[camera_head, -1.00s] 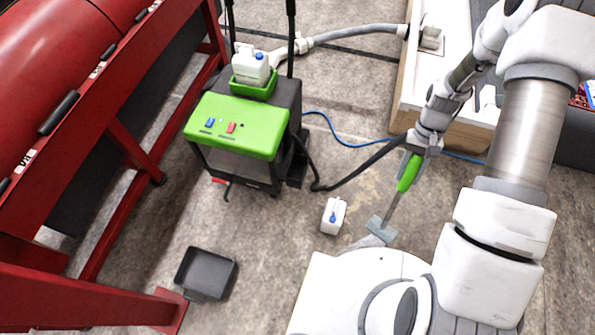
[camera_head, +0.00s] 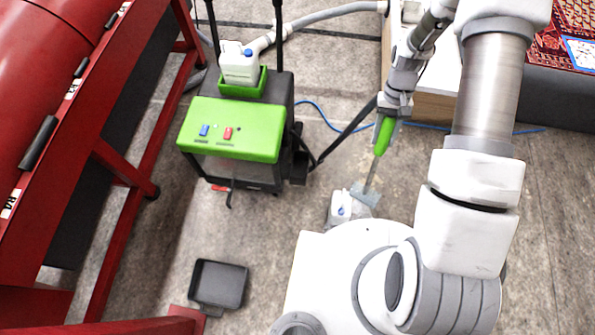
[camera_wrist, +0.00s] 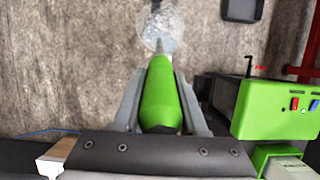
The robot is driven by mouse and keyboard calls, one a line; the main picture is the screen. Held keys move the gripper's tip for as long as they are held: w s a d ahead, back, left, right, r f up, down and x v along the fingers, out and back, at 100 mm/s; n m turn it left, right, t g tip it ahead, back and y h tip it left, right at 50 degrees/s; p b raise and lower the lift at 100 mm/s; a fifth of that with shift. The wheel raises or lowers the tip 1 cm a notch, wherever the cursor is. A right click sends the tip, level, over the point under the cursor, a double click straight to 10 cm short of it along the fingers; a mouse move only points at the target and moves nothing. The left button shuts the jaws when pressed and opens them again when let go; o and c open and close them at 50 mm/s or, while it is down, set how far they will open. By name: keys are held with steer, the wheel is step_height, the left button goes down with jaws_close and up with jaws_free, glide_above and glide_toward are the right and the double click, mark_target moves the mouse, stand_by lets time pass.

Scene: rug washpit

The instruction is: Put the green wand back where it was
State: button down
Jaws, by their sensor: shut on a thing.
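The green wand (camera_head: 384,136) has a green grip, a thin grey tube and a flat, pale, see-through head. My gripper (camera_head: 393,112) is shut on its green grip, which also shows between the two fingers in the wrist view (camera_wrist: 159,95). The wand hangs tilted, head down, over the floor in front of my base. A green and black cleaning machine (camera_head: 235,130) stands to the left of the wand. A dark hose runs from the machine toward my gripper. Whether the wand's head touches the floor is unclear.
A small white jug (camera_head: 341,207) is on the floor beside the wand's head. A black tray (camera_head: 219,284) lies on the floor at lower left. A red frame (camera_head: 125,165) stands on the left. Another white jug (camera_head: 239,66) sits in the machine's green holder.

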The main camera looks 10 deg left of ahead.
steer(key=w+a+f+n+t+b, duration=0.2)
steer(key=w+a+f+n+b, duration=0.1)
steer(key=w+a+b, duration=0.65)
steer(key=w+a+f+n+t+b, duration=0.2)
steer(key=w+a+f+n+b, duration=0.1)
steer(key=w+a+b, duration=0.6)
steer(key=s+a+f+b, duration=0.3)
steer(key=s+a+f, duration=0.3)
steer(key=s+f, duration=0.3)
steer(key=shift+f+b, duration=0.35)
steer(key=shift+f, duration=0.35)
